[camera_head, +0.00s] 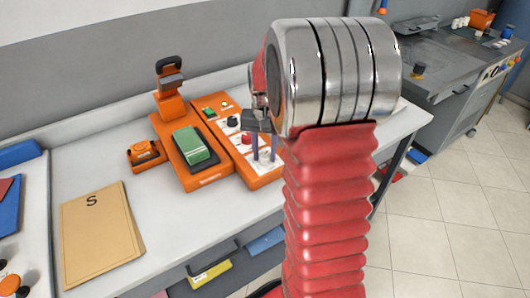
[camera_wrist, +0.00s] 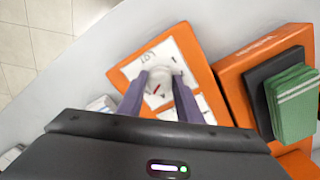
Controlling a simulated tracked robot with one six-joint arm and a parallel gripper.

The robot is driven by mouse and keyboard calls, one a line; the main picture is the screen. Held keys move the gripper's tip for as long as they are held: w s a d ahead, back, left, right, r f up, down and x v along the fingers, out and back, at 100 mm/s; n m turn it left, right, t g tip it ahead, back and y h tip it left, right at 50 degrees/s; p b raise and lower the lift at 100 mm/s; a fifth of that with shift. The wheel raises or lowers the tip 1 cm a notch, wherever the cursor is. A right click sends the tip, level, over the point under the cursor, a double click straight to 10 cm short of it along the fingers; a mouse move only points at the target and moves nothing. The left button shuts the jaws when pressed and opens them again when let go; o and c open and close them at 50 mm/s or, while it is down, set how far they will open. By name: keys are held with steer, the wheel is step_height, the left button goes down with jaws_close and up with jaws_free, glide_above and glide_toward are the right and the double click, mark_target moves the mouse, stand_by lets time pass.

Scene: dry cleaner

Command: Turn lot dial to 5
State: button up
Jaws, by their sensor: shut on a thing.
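The lot dial (camera_wrist: 158,82) is a pale round knob with a short red mark, on the white face of an orange control box (camera_wrist: 185,32). The printed word LOT shows beside it in the wrist view. My gripper (camera_wrist: 160,75) has its two purple-grey fingers on either side of the dial, shut on it. In the head view my gripper (camera_head: 264,158) reaches down to the near end of the orange control box (camera_head: 262,180). The number the mark points at is too small to read.
A black knob (camera_head: 232,121) and a red knob (camera_head: 246,137) sit farther up the same box. Left of it is an orange unit with a green block (camera_head: 192,146), then a small orange device (camera_head: 146,154) and a tan folder (camera_head: 97,225). Bare table lies between.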

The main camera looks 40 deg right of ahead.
mark_target(265, 154)
steer(key=shift+m, duration=0.5)
steer(key=o, duration=1)
steer(key=shift+o, duration=0.2)
steer(key=shift+r, duration=0.1)
step_height(265, 154, up, 14)
steer(key=shift+f, duration=0.2)
stand_by(0.3)
